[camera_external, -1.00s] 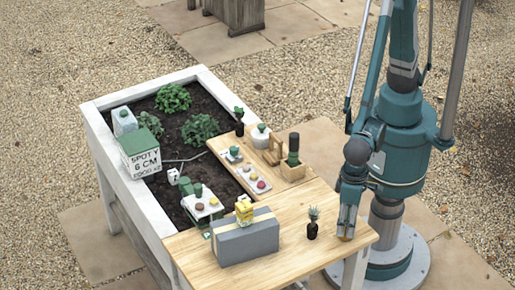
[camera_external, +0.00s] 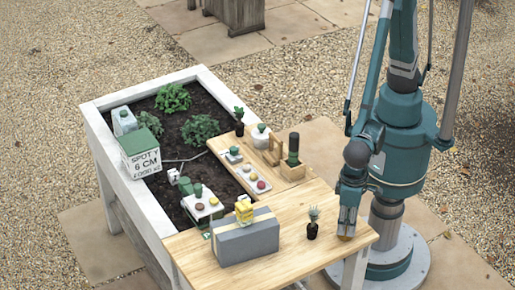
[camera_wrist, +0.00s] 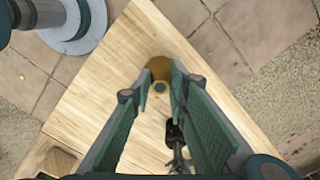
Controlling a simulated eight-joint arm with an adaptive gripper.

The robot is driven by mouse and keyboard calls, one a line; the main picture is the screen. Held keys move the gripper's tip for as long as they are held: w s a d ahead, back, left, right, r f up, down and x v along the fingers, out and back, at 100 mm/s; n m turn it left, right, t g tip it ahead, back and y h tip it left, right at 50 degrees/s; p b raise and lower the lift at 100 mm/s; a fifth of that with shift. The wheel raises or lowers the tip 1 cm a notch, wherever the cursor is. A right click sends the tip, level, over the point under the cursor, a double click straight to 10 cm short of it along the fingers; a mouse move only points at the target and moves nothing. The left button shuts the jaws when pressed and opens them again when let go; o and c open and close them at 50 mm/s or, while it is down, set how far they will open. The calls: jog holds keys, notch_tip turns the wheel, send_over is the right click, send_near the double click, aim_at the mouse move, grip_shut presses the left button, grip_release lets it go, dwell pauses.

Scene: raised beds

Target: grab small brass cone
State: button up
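The small brass cone (camera_wrist: 160,68) stands on the wooden table at the tips of my gripper. In the external view it is a small golden patch (camera_external: 345,237) low at the fingertips, mostly hidden by them. My gripper (camera_wrist: 160,80) points down over the table, with its two green-padded fingers apart and the cone in the gap at their far end. Little space shows on either side of the cone, and I cannot tell whether the pads touch it. My gripper also shows in the external view (camera_external: 346,230), near the table's right corner.
A small dark potted plant (camera_external: 312,229) stands just left of my gripper; it also shows beside the right finger (camera_wrist: 174,135). A wooden holder (camera_external: 293,170) stands behind. Bare tabletop lies around the cone.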

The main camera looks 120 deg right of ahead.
dwell(0.4)
jog(key=shift+r, duration=0.35)
grip_shut()
jog(key=shift+r+p, duration=0.9)
jog(key=shift+r, duration=3.75)
